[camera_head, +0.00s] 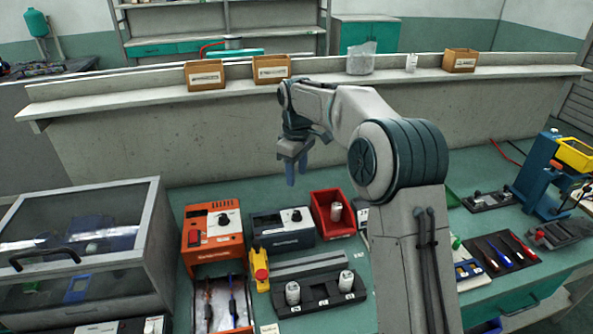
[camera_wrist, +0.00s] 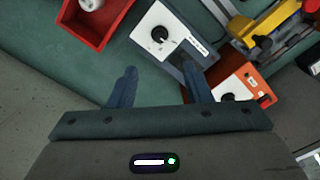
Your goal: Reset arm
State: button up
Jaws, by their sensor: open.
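My gripper (camera_head: 291,170) hangs from my raised arm over the back part of the green bench, fingers pointing down. In the wrist view its two blue fingers (camera_wrist: 160,88) are apart with nothing between them. Below it stand a dark blue-grey box with a knob (camera_head: 283,229) and an orange box with a knob (camera_head: 212,236). The gripper is above and apart from them. The knob box (camera_wrist: 163,38) also shows just past the fingertips in the wrist view.
A red bin (camera_head: 322,222) holds a white cylinder (camera_head: 336,211). A black holder (camera_head: 320,304) carries two white cylinders. A clear-lidded cabinet (camera_head: 75,260) stands left, a blue press (camera_head: 541,175) right. Cardboard boxes (camera_head: 205,74) line the ledge behind. My arm hides part of the bench.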

jog(key=s+d+r+m+t, duration=0.1)
jog(key=s+d+r+m, duration=0.2)
jog(key=s+d, duration=0.45)
jog(key=s+d+r+m+t, duration=0.1)
jog(key=s+d+r+m, duration=0.25)
jog(key=s, duration=0.65)
jog(key=s+d+f+m, duration=0.3)
jog(key=s, duration=0.5)
jog(key=s+d+f+m+t, duration=0.1)
jog(key=s+d+f+m, duration=0.2)
jog(key=s, duration=0.5)
jog(key=shift+s+d, duration=0.2)
jog(key=shift+d, duration=0.35)
